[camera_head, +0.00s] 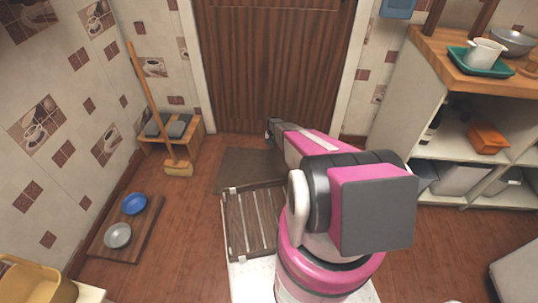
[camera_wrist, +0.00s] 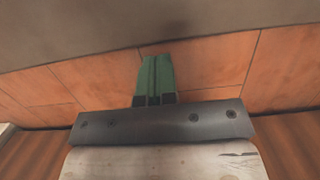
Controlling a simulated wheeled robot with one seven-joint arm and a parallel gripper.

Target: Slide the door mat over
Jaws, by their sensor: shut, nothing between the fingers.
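The door mat (camera_head: 235,170) is a flat grey-brown rectangle on the floor in front of the brown door (camera_head: 275,60). My arm covers its right part. My gripper (camera_head: 270,127) is at the mat's far side, close to the foot of the door. In the wrist view, the green fingers of my gripper (camera_wrist: 157,62) are together with nothing between them, over a strip of reddish floor (camera_wrist: 210,70). A grey-brown surface, apparently the mat (camera_wrist: 150,25), fills the top of that view. I cannot tell whether the fingertips touch the floor or mat.
A slatted rack (camera_head: 237,228) shows beside my arm, nearer than the mat. A broom (camera_head: 178,168) leans by a small wooden bench (camera_head: 192,130) on the left. A board (camera_head: 100,242) with two bowls lies at lower left. Shelves (camera_head: 398,115) stand right. Floor left of the mat is clear.

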